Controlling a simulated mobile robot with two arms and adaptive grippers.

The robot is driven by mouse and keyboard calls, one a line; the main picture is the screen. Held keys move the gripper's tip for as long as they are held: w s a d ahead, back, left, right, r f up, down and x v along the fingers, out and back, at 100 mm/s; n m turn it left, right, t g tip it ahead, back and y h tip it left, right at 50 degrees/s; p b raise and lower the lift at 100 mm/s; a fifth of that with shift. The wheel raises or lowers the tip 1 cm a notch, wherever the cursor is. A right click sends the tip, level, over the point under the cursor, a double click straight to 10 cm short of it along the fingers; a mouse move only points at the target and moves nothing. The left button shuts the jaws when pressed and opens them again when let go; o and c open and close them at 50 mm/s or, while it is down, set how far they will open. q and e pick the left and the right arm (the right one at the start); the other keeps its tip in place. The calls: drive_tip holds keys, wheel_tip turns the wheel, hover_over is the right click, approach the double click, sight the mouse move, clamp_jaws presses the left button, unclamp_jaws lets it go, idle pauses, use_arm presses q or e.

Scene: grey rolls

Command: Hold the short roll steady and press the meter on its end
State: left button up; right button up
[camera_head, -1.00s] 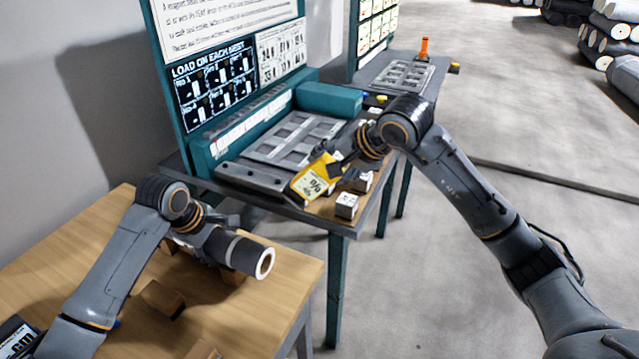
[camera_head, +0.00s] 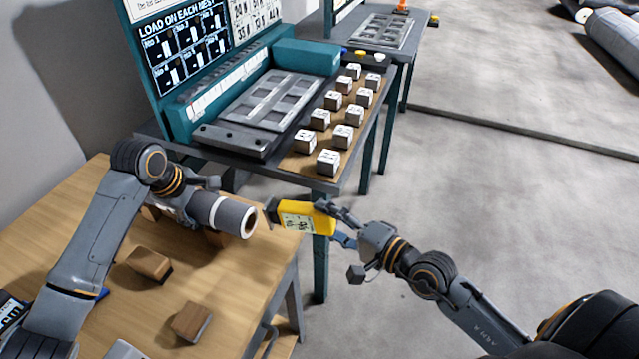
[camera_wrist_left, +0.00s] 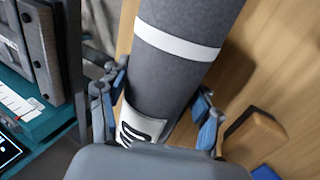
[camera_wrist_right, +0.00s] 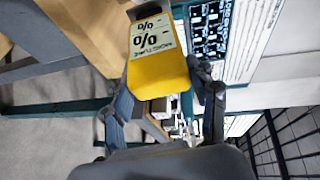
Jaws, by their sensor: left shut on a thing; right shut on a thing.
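The short grey roll (camera_head: 222,213) with a white band lies over the wooden table, its white hollow end facing right. My left gripper (camera_head: 190,198) is shut around it; in the left wrist view the fingers (camera_wrist_left: 160,118) sit on both sides of the roll (camera_wrist_left: 180,60). The yellow meter (camera_head: 303,217) is in my right gripper (camera_head: 338,218), its dark tip pointing left, close to the roll's end. I cannot tell if the tip touches. In the right wrist view the meter (camera_wrist_right: 158,62) sits between the fingers (camera_wrist_right: 165,95), display side visible.
Wooden blocks (camera_head: 150,264) lie on the wooden table (camera_head: 100,240), another (camera_head: 191,321) near its front edge. A teal-framed bench (camera_head: 318,185) behind holds white-topped cubes (camera_head: 328,162) and a slotted grey plate (camera_head: 275,100).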

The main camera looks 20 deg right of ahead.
use_arm(q)
drive_tip(key=shift+f, duration=0.1)
use_arm(e)
drive_tip(key=s+f+m+t, duration=0.1)
drive_tip(key=s+f, duration=0.1)
drive_tip(key=s, duration=0.4)
drive_tip(key=shift+s+a+m+t, duration=0.15)
drive_tip(key=shift+s+m+t, duration=0.15)
drive_tip(key=shift+s+t, duration=0.1)
drive_tip(key=shift+w+a, duration=1.95)
drive_tip(key=shift+w, duration=0.1)
drive_tip(key=shift+w+a, duration=0.45)
use_arm(q)
drive_tip(key=shift+s, duration=0.1)
use_arm(e)
drive_tip(key=s+d, duration=0.5)
idle(0.9)
